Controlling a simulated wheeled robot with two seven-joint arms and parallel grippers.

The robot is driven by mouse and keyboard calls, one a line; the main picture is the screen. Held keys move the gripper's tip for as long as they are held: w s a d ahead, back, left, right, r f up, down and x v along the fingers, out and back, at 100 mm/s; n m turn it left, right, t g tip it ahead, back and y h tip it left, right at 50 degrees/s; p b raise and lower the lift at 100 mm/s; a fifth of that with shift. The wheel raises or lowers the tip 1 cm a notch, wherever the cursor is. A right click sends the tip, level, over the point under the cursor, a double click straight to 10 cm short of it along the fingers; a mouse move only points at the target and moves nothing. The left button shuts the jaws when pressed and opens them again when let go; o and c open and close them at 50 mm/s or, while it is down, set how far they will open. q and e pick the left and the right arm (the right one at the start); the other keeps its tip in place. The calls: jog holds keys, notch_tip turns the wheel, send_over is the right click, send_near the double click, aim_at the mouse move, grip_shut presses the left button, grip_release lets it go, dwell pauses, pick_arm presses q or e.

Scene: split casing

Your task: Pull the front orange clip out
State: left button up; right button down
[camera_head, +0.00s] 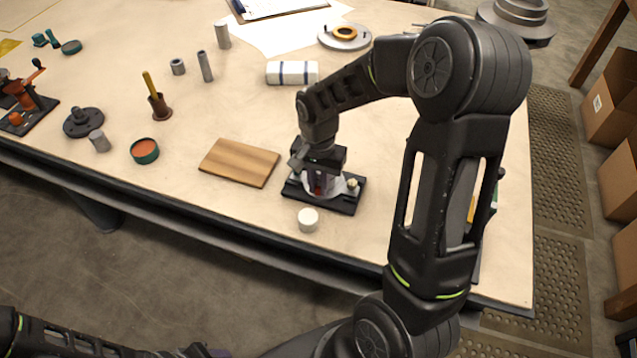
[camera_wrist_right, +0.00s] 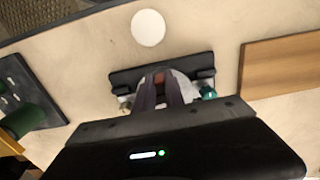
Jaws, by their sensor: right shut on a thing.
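The split casing, a pale rounded body (camera_wrist_right: 183,82), sits on a black base (camera_head: 345,204) near the table's front edge. The base also shows in the wrist view (camera_wrist_right: 125,78). My right gripper (camera_head: 319,183) reaches down over the casing. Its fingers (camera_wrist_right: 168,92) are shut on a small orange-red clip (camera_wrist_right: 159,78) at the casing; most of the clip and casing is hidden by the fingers. I cannot tell whether the clip is still seated. A second clip is not distinguishable. My left arm lies low at the bottom left, and its gripper end is barely visible.
A white round piece (camera_head: 308,220) lies just in front of the base. A wooden board (camera_head: 239,162) lies to its left. A white striped roll (camera_head: 292,73) lies behind. A green-rimmed cup (camera_head: 145,151) stands farther left. Bare table separates these.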

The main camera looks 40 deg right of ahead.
jog(key=shift+s+a+f+b, duration=0.1)
jog(key=shift+s+a+b, duration=0.1)
jog(key=shift+a+b, duration=0.15)
jog(key=shift+s+a, duration=0.25)
jog(key=shift+a, duration=0.05)
jog(key=c, duration=1.4)
grip_release()
notch_tip(320, 180, up, 8)
jog(key=shift+b, duration=0.35)
jog(key=shift+s, duration=0.1)
